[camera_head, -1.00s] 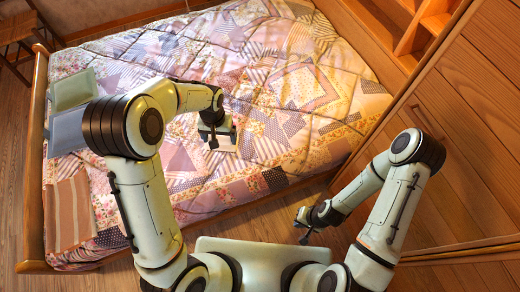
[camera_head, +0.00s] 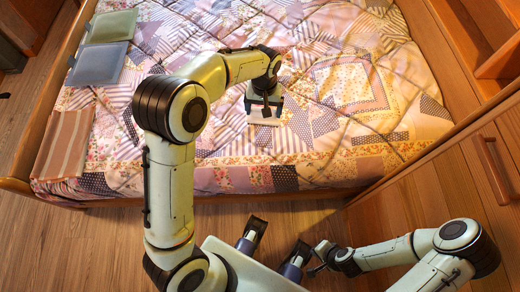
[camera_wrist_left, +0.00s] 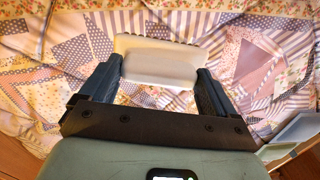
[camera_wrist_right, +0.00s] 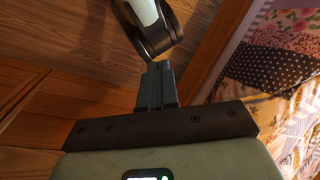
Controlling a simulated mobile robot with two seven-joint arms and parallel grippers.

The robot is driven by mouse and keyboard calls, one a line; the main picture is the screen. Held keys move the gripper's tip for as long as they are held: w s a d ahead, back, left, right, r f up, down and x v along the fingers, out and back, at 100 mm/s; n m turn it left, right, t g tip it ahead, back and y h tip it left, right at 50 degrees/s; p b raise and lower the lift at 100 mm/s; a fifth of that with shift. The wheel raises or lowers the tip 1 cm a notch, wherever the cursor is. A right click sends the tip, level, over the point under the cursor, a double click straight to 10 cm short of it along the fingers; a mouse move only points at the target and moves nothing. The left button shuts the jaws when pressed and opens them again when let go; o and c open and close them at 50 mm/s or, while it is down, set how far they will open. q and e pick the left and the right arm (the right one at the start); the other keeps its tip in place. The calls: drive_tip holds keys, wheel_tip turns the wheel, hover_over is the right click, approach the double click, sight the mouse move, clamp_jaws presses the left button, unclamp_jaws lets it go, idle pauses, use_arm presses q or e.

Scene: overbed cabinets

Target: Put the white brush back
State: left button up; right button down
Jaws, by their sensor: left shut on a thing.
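My left gripper (camera_wrist_left: 158,80) is shut on a pale white block-like thing, which I take to be the white brush (camera_wrist_left: 160,64). In the head view the right gripper (camera_head: 319,252) is low over the floor, in front of the wooden cabinet.
The bed (camera_head: 225,179) with its quilt fills the middle. The wooden cabinet (camera_head: 470,170) with open shelves stands at the right. Bare floor (camera_head: 110,240) lies at the front left.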

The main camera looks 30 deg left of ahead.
use_arm(q)
drive_tip(key=a+f+b, duration=0.1)
drive_tip(key=b, duration=0.1)
drive_tip(key=w+a+f+n+b, duration=0.1)
drive_tip(key=b, duration=0.1)
drive_tip(key=shift+w+a+f+n, duration=0.25)
drive_tip(key=shift+w+n, duration=0.05)
drive_tip(key=shift+w+a+f+b, duration=0.2)
drive_tip(key=shift+a+f+b, duration=0.05)
drive_tip(key=shift+b, duration=0.4)
wheel_tip(320, 180, down, 19)
drive_tip(key=b, duration=0.4)
drive_tip(key=shift+b, duration=0.35)
drive_tip(key=shift+f, duration=0.3)
drive_tip(key=shift+r, duration=0.1)
use_arm(e)
drive_tip(key=w+d+f+t, duration=0.1)
drive_tip(key=w+d+f, duration=0.1)
drive_tip(key=f, duration=0.4)
drive_tip(key=w+d+f+t+h, duration=0.1)
drive_tip(key=w+d+f, duration=0.1)
drive_tip(key=w+f, duration=0.3)
drive_tip(key=shift+w+d+f+m, duration=0.15)
drive_tip(key=shift+w+f+m, duration=0.15)
drive_tip(key=shift+f, duration=0.55)
drive_tip(key=shift+s+f, duration=0.1)
